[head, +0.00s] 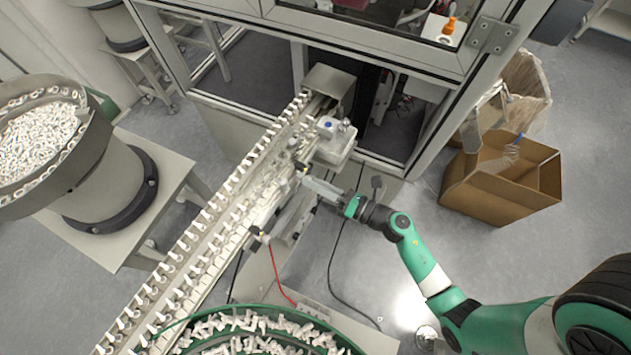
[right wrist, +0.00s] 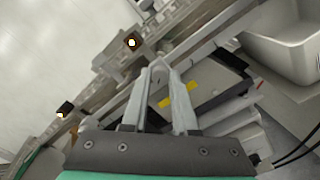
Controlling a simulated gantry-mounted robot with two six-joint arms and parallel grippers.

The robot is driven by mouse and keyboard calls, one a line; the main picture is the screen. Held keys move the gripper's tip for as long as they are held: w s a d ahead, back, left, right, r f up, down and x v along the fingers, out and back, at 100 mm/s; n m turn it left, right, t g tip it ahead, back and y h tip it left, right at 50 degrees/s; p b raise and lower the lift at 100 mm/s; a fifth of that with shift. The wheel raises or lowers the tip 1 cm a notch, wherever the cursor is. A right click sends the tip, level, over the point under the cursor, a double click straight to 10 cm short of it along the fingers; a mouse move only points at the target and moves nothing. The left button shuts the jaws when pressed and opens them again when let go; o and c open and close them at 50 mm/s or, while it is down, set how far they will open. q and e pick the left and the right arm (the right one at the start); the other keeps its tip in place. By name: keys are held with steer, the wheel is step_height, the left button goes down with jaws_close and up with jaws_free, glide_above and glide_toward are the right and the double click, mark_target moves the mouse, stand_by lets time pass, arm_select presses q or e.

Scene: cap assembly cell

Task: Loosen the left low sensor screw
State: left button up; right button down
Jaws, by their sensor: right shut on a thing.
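My right gripper (head: 308,183) reaches in from the right to the side of the linear feed track (head: 205,236). In the right wrist view its two long grey fingers (right wrist: 160,72) converge at the tips on a small grey, rounded screw part beside the rail. The fingertips hide most of this part, and I cannot make out its thread. A second dark sensor (right wrist: 64,110) with a lit spot is farther down to the left. My left gripper is in neither view.
White parts line the track. A bowl feeder (head: 40,140) stands at left, and a green-rimmed bowl (head: 255,340) at the bottom. A metal-framed enclosure (head: 390,50) is behind. A cardboard box (head: 505,175) stands at right. Red and black cables hang beside the track.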

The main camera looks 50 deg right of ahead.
stand_by(0.3)
steer(key=c, duration=0.7)
jaws_free()
steer(key=s, duration=0.3)
steer(key=s+d, duration=0.1)
steer(key=s, duration=0.7)
steer(key=shift+s+d, duration=0.25)
steer(key=shift+d, duration=0.05)
